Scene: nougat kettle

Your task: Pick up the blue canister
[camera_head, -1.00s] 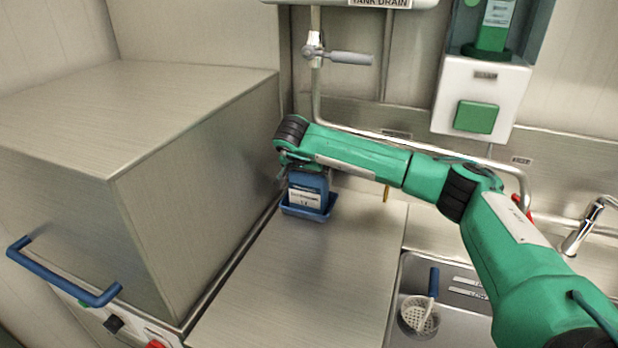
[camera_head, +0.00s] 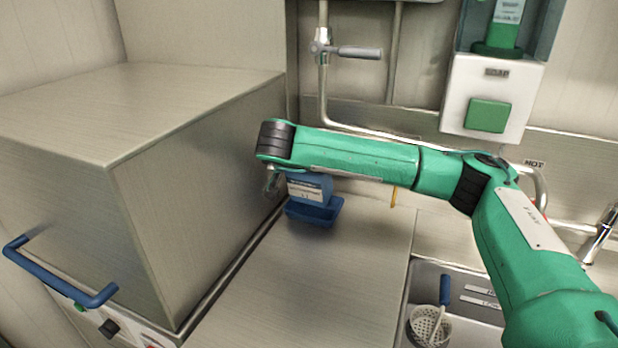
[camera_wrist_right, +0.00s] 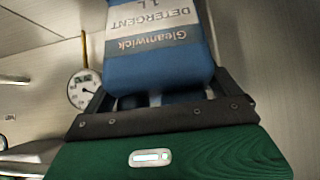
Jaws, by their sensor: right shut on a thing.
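The blue canister (camera_head: 311,188) has a white label and shows just under the forearm of my right arm in the head view. In the right wrist view the canister (camera_wrist_right: 160,66) fills the top middle, its label reading detergent, 1 L, upside down. My right gripper (camera_wrist_right: 158,98) is shut on the canister. In the head view most of this gripper is hidden behind the wrist. A blue tray (camera_head: 314,213) stands on the steel counter below the canister, with its inside now visible. The canister appears raised from the tray floor; the exact gap cannot be told. My left gripper is not in view.
A large steel box (camera_head: 195,190) with a blue handle (camera_head: 60,284) stands close on the left. The steel counter (camera_head: 310,285) in front is clear. A sink with a strainer (camera_head: 430,326) lies at right. Pipes and a soap dispenser (camera_head: 492,95) are on the back wall.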

